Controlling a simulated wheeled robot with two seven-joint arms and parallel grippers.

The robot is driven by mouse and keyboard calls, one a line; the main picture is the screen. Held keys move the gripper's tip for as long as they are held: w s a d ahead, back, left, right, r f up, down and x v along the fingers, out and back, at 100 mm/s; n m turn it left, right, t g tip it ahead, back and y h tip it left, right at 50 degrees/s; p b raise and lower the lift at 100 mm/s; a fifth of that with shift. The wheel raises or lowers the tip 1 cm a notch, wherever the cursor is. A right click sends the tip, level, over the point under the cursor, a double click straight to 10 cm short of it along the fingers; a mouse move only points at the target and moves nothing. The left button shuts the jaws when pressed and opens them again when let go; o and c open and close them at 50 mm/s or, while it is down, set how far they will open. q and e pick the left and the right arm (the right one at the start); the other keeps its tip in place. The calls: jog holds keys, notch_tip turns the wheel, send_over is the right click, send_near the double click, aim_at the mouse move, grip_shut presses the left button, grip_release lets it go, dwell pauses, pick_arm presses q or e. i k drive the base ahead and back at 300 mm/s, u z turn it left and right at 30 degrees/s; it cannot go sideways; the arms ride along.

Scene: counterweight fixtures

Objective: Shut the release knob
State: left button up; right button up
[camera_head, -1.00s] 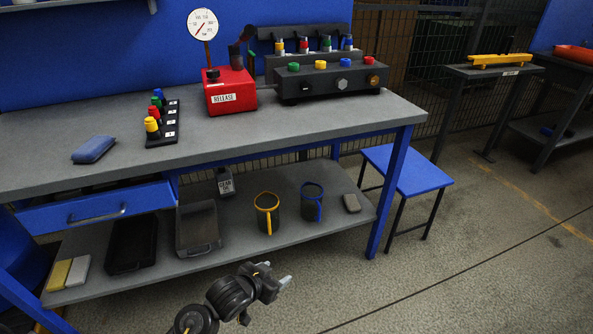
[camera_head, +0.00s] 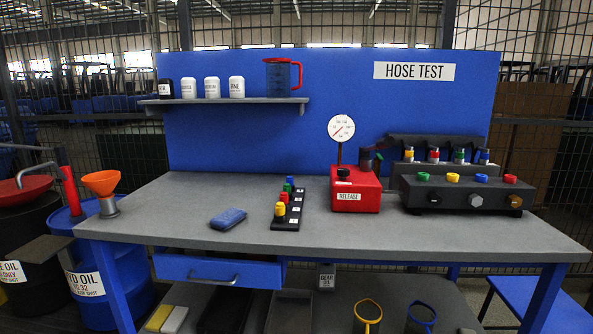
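The red pump box (camera_head: 370,198) labelled RELEASE stands on the grey bench, right of centre. A small black knob (camera_head: 343,172) sits on its top at the left, above the label. I cannot tell from here whether the knob is open or shut. A round white gauge (camera_head: 341,128) rises on a stem behind it, and a dark lever (camera_head: 367,160) stands at the box's right side. Neither of my grippers is in view.
A black block with coloured caps (camera_head: 450,195) stands right of the red box. A rack of coloured plugs (camera_head: 290,209) and a blue cloth (camera_head: 228,218) lie to its left. The bench front (camera_head: 370,235) is clear. An orange funnel (camera_head: 101,182) stands far left.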

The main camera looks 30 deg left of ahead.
aim_at(343, 172)
jog(key=u, duration=0.75)
jog(key=i, duration=0.35)
jog(key=z, duration=0.75)
